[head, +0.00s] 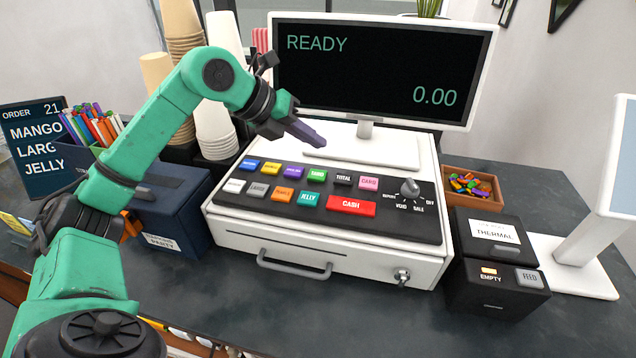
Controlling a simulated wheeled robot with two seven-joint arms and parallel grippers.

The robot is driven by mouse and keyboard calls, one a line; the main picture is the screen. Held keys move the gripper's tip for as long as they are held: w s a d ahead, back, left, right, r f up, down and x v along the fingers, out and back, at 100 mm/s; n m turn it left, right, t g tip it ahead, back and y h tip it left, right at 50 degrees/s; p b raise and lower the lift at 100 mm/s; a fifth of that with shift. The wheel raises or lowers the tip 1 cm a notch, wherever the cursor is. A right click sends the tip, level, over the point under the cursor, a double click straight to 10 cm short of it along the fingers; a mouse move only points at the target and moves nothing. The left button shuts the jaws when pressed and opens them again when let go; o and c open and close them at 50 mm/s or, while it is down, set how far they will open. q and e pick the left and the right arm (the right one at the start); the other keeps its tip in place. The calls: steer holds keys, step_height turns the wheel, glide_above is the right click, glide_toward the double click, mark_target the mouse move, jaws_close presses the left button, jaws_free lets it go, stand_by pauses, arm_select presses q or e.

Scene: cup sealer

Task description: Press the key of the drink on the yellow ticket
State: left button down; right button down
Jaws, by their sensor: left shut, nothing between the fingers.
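The cash register (320,250) is white with a black key panel. Its upper row has blue (249,164), yellow (271,168), purple (293,172) and green (317,175) keys, then TOTAL (343,180) and a pink key (369,184). Below are white, grey and orange keys, teal JELLY (310,199) and red CASH (351,206). Most small labels are too small to read surely. A yellow paper (14,223), possibly the ticket, is cut off at the left edge; its text is unreadable. My left gripper (312,136) is shut and empty, above and behind the upper row, apart from the keys.
The display (375,75) reads READY and 0.00. Cup stacks (214,125) stand behind my left arm. A thermal printer (495,265) and a tray (470,187) stand right of the register.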

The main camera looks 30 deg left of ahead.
mark_target(313, 176)
arm_select(q)
steer(key=f+b, duration=0.3)
steer(key=f, duration=0.1)
steer(key=shift+s+f, duration=0.2)
steer(key=shift+w+f+b, duration=0.15)
steer(key=shift+f+b, duration=0.15)
steer(key=shift+f, duration=0.05)
steer(key=shift+r, duration=0.1)
stand_by(1.3)
steer(key=shift+f, duration=0.4)
steer(key=shift+f+b, duration=0.45)
steer(key=shift+b, duration=0.2)
stand_by(0.5)
steer(key=shift+r+p, duration=0.9)
